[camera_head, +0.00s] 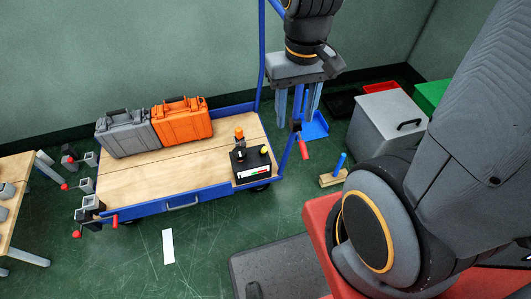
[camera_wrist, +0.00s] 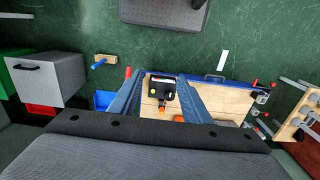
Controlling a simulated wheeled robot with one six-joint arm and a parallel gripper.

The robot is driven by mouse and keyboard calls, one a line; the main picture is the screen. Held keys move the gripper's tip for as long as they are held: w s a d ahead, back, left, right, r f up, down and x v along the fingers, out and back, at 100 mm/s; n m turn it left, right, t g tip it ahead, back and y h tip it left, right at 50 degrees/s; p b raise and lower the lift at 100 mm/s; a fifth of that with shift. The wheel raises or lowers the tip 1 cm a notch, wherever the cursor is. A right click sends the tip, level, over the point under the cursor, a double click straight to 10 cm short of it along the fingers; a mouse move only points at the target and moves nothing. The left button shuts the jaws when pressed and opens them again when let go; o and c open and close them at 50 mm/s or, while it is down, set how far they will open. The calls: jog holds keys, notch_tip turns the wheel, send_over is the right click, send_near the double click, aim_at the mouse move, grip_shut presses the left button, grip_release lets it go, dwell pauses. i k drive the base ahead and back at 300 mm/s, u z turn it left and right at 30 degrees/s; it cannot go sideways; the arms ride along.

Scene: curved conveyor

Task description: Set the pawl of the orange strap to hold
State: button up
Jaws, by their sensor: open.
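No orange strap or pawl can be clearly made out. Several small grey units with red knobs (camera_head: 86,186) sit at the left end of the blue cart (camera_head: 165,207). A red-handled lever (camera_head: 303,147) shows at its right end. My gripper (camera_head: 298,112) points down, open and empty, above the cart's right end and apart from it; its fingers (camera_wrist: 161,76) frame a black box in the wrist view. The black box (camera_head: 251,168) stands on the cart's right front corner, with an orange-topped post (camera_head: 239,134) and a yellow knob (camera_head: 264,149).
A grey case (camera_head: 127,135) and an orange case (camera_head: 183,124) stand at the cart's back. Right of it are a grey bin (camera_head: 385,122), a blue tray (camera_head: 315,128) and a wooden block with blue peg (camera_head: 333,179). A wooden table (camera_head: 14,172) is at left. The cart's middle is clear.

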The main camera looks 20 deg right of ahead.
aim_at(264, 149)
jog(key=z, duration=0.45)
jog(key=k, duration=1.15)
jog(key=z, duration=0.6)
